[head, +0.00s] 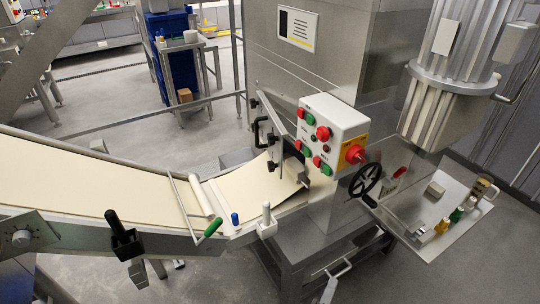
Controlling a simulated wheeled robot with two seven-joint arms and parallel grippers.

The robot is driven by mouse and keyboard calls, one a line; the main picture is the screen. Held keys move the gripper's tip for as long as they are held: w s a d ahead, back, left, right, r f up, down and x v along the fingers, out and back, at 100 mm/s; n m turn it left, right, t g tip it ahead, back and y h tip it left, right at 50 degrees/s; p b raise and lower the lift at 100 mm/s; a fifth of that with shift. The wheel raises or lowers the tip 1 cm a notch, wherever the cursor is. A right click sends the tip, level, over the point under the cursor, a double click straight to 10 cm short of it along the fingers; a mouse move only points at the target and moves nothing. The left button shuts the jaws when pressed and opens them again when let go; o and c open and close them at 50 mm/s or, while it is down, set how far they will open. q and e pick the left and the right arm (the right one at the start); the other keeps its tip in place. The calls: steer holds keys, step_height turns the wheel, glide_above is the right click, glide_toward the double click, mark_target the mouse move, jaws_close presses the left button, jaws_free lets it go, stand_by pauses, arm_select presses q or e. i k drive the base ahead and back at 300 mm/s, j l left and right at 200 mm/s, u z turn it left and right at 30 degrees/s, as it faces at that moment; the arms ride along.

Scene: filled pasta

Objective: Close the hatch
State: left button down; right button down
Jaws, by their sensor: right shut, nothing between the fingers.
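A steel machine shows in the head view, with more than one panel that could be the hatch. A tilted metal flap with black handles (283,125) stands over the sheet inlet, left of the control box. A clear panel (408,215) spreads out low on the right, beside the black handwheel. I cannot tell for sure which one is the hatch. My right gripper (331,290) seems to be the small pale part at the bottom edge, below a metal bar handle (341,268). It is shut and empty, apart from both panels. My left gripper is not in view.
A white control box (335,130) with red and green buttons is on the machine. The handwheel (365,180) juts out below it. A conveyor (95,190) with a pasta sheet runs in from the left. The floor at the lower right is clear.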

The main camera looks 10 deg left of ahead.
mark_target(268, 122)
steer(key=i+j, duration=1.1)
steer(key=j, duration=0.2)
